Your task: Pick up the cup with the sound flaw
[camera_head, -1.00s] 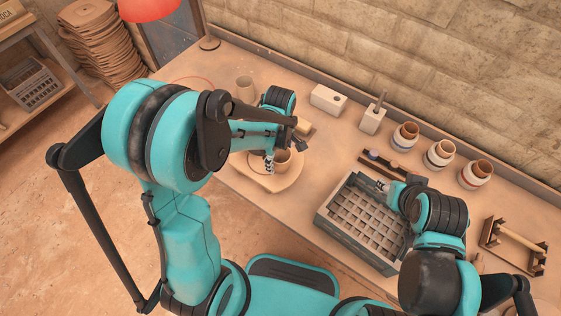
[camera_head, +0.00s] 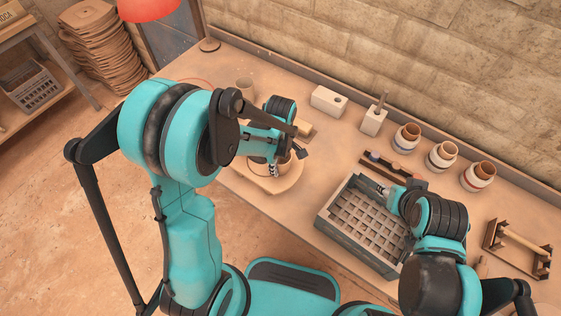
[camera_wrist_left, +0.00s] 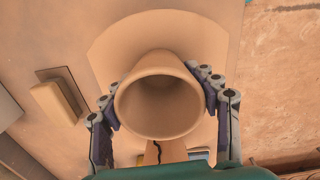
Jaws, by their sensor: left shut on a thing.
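A plain clay-coloured cup (camera_head: 285,162) is at the round-ended board (camera_head: 290,182) on the bench. In the left wrist view the cup (camera_wrist_left: 160,106) is seen from above, its open mouth facing the camera. My left gripper (camera_wrist_left: 162,100) is shut on it, with fingers against both sides. I cannot tell whether its base touches the board. A dark jagged line (camera_wrist_left: 158,152) shows just below the cup's rim in the wrist view.
The grey grid crate (camera_head: 331,222) stands at the bench's front. Three banded cups, the nearest-left one here (camera_head: 406,137), stand in a row at the back right. A white block (camera_head: 328,100) and a block with a handle (camera_head: 373,121) stand behind. A small wooden rack (camera_head: 515,248) lies right.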

